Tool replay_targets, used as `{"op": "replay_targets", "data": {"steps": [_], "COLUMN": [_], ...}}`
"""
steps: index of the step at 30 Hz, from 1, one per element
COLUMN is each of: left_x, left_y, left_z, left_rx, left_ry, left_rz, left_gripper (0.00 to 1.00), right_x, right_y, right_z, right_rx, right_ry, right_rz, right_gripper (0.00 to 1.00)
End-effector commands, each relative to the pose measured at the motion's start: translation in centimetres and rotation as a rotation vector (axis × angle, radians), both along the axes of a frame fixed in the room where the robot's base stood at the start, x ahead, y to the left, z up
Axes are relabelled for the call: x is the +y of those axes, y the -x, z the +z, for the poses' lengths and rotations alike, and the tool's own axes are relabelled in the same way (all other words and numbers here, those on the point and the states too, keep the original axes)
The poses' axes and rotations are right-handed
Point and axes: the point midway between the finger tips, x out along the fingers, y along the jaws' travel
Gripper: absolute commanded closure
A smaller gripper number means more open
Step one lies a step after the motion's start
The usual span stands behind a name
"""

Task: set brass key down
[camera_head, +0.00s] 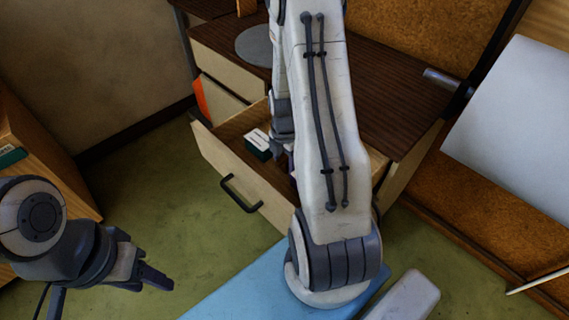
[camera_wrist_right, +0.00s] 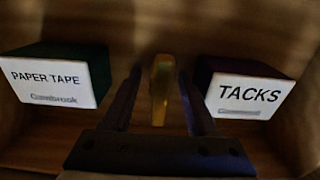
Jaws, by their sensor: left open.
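The brass key (camera_wrist_right: 161,92) shows in the right wrist view as a narrow yellowish upright shape inside the open drawer (camera_head: 232,172). My right gripper (camera_wrist_right: 159,75) reaches into this drawer. Its two dark fingers stand apart, one on each side of the key, with a visible gap on both sides. Whether the key touches the drawer floor cannot be told. In the head view my right arm hides the key and most of the right gripper. My left gripper (camera_head: 158,277) is open and empty above the green floor at lower left.
In the drawer, a PAPER TAPE box (camera_wrist_right: 57,80) stands left of the key and a TACKS box (camera_wrist_right: 246,92) right of it. The drawer has a black handle (camera_head: 240,194). The dark cabinet top (camera_head: 390,95) lies behind. A wooden cabinet (camera_head: 40,165) stands at far left.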

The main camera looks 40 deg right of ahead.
Motion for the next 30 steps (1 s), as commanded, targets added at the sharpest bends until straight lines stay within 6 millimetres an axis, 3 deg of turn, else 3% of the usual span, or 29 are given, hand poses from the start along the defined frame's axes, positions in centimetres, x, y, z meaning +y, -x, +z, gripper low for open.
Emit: {"op": "replay_targets", "data": {"steps": [10,24,30], "left_x": [0.0,0.0,0.0], "left_y": [0.0,0.0,0.0], "left_z": [0.4,2.5,2.8], "left_rx": [0.0,0.0,0.0], "left_ry": [0.0,0.0,0.0], "left_rz": [0.0,0.0,0.0], "left_gripper": [0.5,0.5,0.5], "right_x": [0.0,0.0,0.0], "right_y": [-0.1,-0.1,0.0], "right_z": [1.1,10.4,12.2], "right_rx": [-0.002,-0.004,0.0], "right_ry": [0.002,0.002,0.0], "right_rz": [0.0,0.0,0.0], "right_gripper": [0.42,0.42,0.42]}}
